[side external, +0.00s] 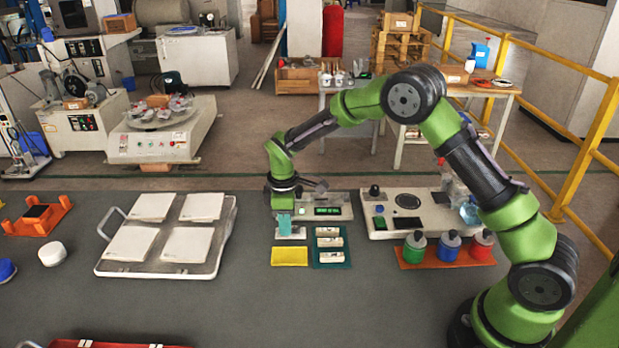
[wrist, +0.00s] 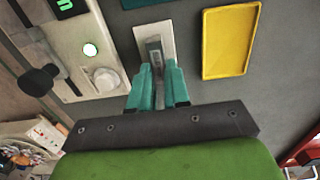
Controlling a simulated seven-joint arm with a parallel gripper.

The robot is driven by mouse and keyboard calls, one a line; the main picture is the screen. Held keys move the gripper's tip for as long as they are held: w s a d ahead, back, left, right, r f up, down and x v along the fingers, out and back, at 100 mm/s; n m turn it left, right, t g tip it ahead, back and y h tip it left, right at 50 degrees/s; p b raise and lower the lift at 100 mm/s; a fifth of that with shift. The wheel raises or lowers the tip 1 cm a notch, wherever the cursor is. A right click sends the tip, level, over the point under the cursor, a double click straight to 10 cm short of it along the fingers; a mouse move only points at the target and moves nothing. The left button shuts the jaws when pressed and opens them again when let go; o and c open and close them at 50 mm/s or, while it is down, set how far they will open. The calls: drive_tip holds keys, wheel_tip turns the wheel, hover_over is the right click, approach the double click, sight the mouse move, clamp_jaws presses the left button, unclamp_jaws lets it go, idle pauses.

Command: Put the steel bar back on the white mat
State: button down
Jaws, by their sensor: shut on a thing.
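My gripper (wrist: 157,80) has teal fingers and is shut on the grey steel bar (wrist: 156,52), which sticks out from between the fingertips. The white mat (wrist: 139,36) lies beyond the fingertips in the wrist view, and the bar overlaps it there. I cannot tell whether the bar touches the mat or hangs just above it. In the side view my gripper (side external: 284,226) points down at the white mat (side external: 298,234). The bar is too small and too hidden to make out there.
A yellow tray (side external: 289,256) lies in front of the mat. A dark green tray (side external: 331,264) with several white pieces is to its right. A tester with a green display (side external: 327,211) stands just behind. A rack of white tiles (side external: 216,265) is to the left.

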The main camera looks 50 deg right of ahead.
drive_tip(key=shift+f, duration=0.1)
drive_tip(key=c, duration=0.6)
unclamp_jaws()
drive_tip(key=shift+r, duration=3)
